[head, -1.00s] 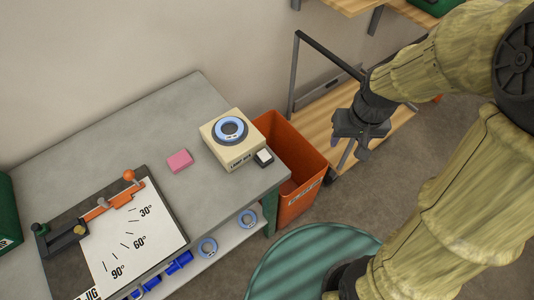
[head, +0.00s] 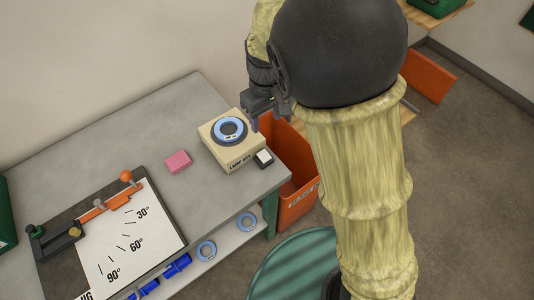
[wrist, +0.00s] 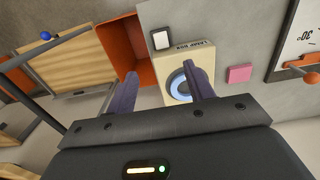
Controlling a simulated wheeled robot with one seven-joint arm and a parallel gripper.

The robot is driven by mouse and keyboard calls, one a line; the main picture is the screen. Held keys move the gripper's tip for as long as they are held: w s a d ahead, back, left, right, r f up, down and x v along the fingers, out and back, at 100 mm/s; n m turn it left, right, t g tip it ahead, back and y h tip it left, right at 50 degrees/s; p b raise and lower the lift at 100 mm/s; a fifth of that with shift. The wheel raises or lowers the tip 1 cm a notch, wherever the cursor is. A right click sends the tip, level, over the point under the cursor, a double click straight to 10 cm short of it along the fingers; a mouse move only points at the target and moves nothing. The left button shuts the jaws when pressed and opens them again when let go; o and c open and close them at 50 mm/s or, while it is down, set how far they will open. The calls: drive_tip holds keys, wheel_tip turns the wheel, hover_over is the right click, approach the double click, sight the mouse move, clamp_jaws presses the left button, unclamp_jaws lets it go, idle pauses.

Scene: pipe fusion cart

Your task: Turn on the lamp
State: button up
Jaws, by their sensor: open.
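The lamp is a beige box (head: 232,154) on the grey bench, with lettering that starts with LAMP on its front. A blue ring (head: 229,127) in a dark round mount sits on its top. A small white rocker switch (head: 264,157) in a dark housing is at its front right side; it also shows in the wrist view (wrist: 161,39). My gripper (head: 257,122) is open and empty, by the box's back right edge and apart from the switch. In the wrist view its right finger covers part of the blue ring (wrist: 180,87).
An orange bin (head: 299,201) stands just right of the bench. A pink block (head: 178,162) and an angle jig (head: 128,238) lie on the bench (head: 150,118) to the left. Blue rings and parts are on the shelf below. A wooden rack shows in the wrist view (wrist: 62,60).

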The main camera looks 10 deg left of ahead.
sight(266, 158)
wheel_tip(266, 158, down, 18)
drive_tip(key=shift+r+p, duration=0.25)
drive_tip(key=shift+p, duration=0.15)
idle(0.3)
drive_tip(key=c, duration=1)
